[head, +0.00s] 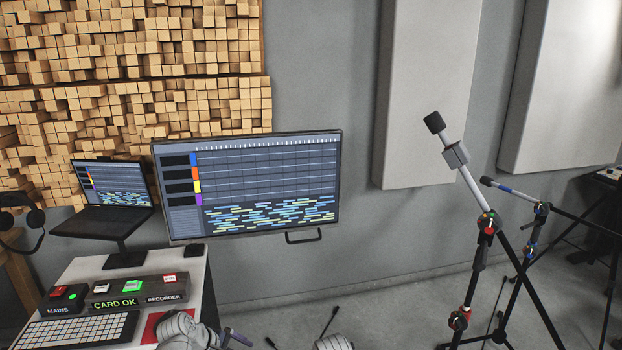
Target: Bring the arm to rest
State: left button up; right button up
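A microphone stand (479,265) with red-marked joints stands right of centre. Its pale boom arm (475,188) slants up to the left, with a grey box (456,155) and a dark microphone head (434,122) at its upper end. Grey parts of my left arm show at the bottom edge, in front of the desk. The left gripper (237,338) is only partly visible there, so its opening is unclear. A grey part of my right arm shows at the bottom centre; I cannot make out its gripper clearly. Neither arm touches the stand.
A second stand (535,235) with blue-marked joints stands close to the right. At left, a desk (208,290) holds a recorder box (140,292), a mains box (62,298) and a keyboard (80,330). A large monitor (250,185) and laptop (105,222) stand behind. Floor between desk and stands looks mostly open.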

pick_arm(q)
jog(key=s+d+r+m+g+y+p, duration=0.2)
jog(key=s+d+m, duration=0.4)
jog(key=m, duration=0.3)
jog(key=s+d+r+m+g+y+p, duration=0.2)
jog(key=s+d+r+m+y+p, duration=0.2)
jog(key=s+d+r+m+p, duration=0.2)
jog(key=m+p, duration=0.1)
jog(key=m, duration=0.1)
jog(key=shift+s+m, duration=0.25)
jog(key=shift+m, duration=0.15)
pick_arm(e)
notch_tip(320, 180, up, 11)
jog(key=shift+r, duration=0.15)
pick_arm(q)
jog(key=shift+d, duration=0.1)
